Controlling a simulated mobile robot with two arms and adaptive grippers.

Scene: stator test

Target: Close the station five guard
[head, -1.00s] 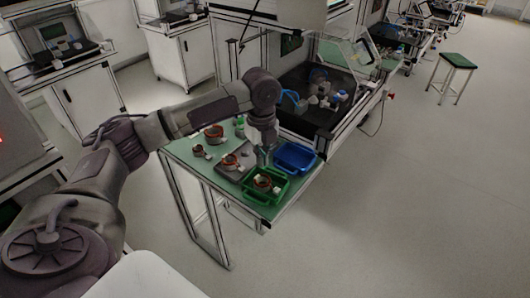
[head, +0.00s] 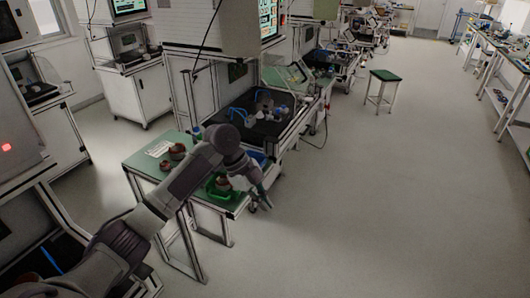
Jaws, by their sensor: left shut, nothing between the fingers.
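The nearest test station (head: 225,60) stands at centre, behind the green-topped table. Its bay is open at the front, and its dark bed (head: 250,122) with blue and grey fixtures is in plain sight. A clear side panel (head: 292,78) shows at the right of the bay. I cannot read a station number or clearly make out the guard. My left gripper (head: 264,200) is shut and empty, pointing down just past the right front corner of the table, apart from the station. My right gripper is not in view.
The table (head: 140,160) holds copper-wound stators (head: 177,151), a green tray (head: 215,193) and a blue tray (head: 259,158), partly hidden by my arm. A green-topped stool (head: 384,75) stands further back. The floor at right is clear.

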